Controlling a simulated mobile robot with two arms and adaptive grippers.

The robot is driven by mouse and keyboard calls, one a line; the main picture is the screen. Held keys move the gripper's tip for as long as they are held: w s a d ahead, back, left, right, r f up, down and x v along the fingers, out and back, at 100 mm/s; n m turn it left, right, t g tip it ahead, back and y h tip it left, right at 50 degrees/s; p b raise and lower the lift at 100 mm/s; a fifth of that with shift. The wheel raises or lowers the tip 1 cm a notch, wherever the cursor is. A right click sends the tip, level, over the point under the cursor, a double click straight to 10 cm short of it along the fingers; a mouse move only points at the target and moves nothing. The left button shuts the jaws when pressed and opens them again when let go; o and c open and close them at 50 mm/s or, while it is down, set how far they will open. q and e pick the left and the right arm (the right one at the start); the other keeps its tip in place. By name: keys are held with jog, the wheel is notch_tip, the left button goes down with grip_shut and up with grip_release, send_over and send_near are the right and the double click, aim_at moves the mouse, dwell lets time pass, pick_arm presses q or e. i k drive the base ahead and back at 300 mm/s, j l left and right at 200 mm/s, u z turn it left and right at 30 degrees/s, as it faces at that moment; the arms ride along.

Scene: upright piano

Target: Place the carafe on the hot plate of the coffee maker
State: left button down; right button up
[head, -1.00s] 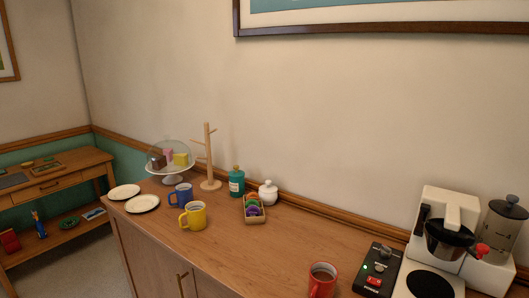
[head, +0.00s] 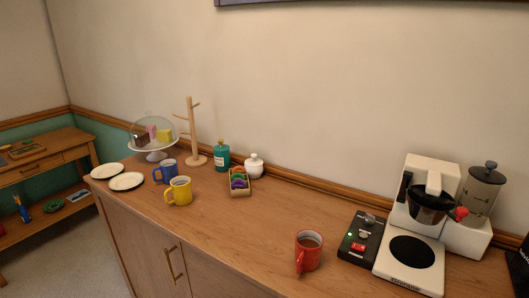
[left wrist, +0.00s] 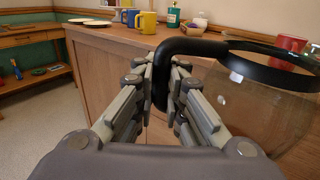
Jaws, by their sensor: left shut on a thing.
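The carafe (left wrist: 262,112) is in the left wrist view at the right, a clear glass pot with a black rim band and a black handle. My left gripper (left wrist: 161,75) is shut on that handle. The carafe is in front of the wooden cabinet, apart from the coffee maker. The white coffee maker (head: 447,168) stands at the right of the counter in the head view. Its hot plate (head: 414,250) is a bare black disc on the white base, below the black filter basket (head: 429,205). Neither gripper shows in the head view. My right gripper is out of view.
A black switch panel (head: 358,241) adjoins the hot plate's left side. A red mug (head: 308,256) stands left of it. A grey-lidded canister (head: 483,193) is right of the coffee maker. Several mugs, plates and jars sit farther left. The middle counter (head: 250,225) is clear.

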aim_at(402, 246)
jog(key=k+l+z, duration=0.1)
jog(key=z, duration=0.25)
jog(key=l+z, duration=0.1)
jog(key=z, duration=0.2)
jog(key=k+l+z, duration=0.1)
jog(key=z, duration=0.25)
